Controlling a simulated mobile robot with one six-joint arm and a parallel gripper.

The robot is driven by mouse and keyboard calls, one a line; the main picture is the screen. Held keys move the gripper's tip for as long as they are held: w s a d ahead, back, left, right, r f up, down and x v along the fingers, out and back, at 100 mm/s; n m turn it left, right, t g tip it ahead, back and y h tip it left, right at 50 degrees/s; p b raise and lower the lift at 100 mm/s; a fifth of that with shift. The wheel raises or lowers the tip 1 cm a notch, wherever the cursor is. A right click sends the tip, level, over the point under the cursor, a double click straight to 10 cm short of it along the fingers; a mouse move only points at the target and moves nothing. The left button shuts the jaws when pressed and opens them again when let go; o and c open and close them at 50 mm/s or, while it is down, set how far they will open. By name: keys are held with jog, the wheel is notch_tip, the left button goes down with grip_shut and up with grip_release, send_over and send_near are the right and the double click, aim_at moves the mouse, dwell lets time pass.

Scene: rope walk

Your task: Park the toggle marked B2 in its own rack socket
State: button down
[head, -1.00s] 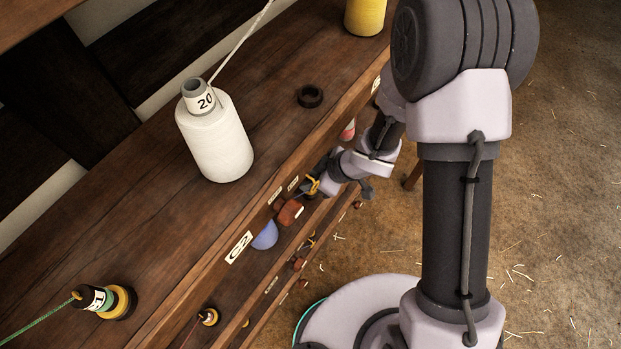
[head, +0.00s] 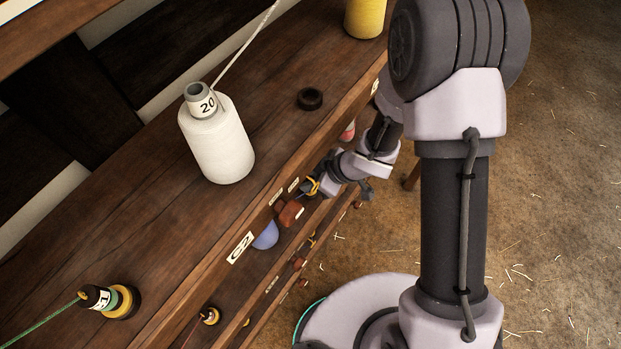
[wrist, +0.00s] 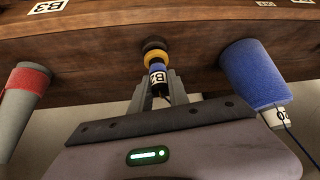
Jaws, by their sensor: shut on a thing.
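In the wrist view my gripper (wrist: 158,92) is shut on a dark toggle (wrist: 157,70) with a white label, a blue band and a yellow ring. The label shows sideways between the fingers and seems to read B2. The toggle's far end meets a dark ring (wrist: 153,45) on the wooden rack (wrist: 110,55). I cannot tell whether it is seated in a socket there. In the head view my gripper (head: 318,186) is at the rack's front face, with a yellow ring (head: 312,186) at its tip; the rest of the toggle is mostly hidden.
A blue bobbin (wrist: 255,75) stands close right of the gripper, and a grey, red-banded one (wrist: 22,90) stands left. A B3 label (wrist: 49,7) is on the rack. On top are a white spool (head: 217,140), a dark ring (head: 310,98) and a green-banded toggle (head: 115,300).

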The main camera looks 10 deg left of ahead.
jog(key=shift+f+b, duration=0.5)
jog(key=shift+f, duration=0.1)
jog(key=c, duration=1.5)
grip_release()
jog(key=shift+c, duration=0.2)
jog(key=p+v, duration=0.9)
jog(key=v, duration=0.2)
jog(key=shift+p, duration=0.35)
